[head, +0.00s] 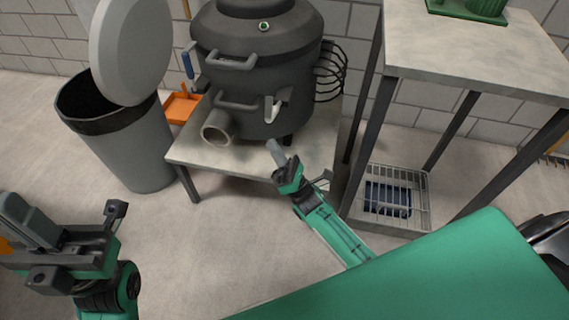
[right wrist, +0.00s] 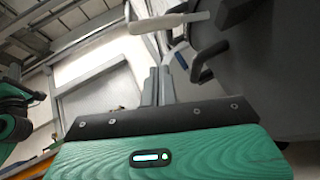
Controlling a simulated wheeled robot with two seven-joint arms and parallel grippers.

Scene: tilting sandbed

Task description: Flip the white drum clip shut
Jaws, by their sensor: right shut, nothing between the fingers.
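The white drum clip (head: 271,109) is on the front right side of the dark grey drum (head: 262,65), below the lid rim. Its white lever also shows at the top of the right wrist view (right wrist: 168,22), sticking out from the drum wall. My right gripper (head: 274,148) is just below the clip in the head view, apart from it, with its fingers together and empty. Its fingers show in the right wrist view (right wrist: 158,86), pointing up beside the drum. My left gripper (head: 82,245) is at the lower left, far from the drum; its finger opening is unclear.
The drum stands on a low table (head: 225,160), with a pipe stub (head: 216,128) and dark handles (head: 232,62) at its front. A blue-handled part (head: 188,62) is on its left. A grey bin (head: 125,145) stands left, a taller table (head: 470,55) right.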

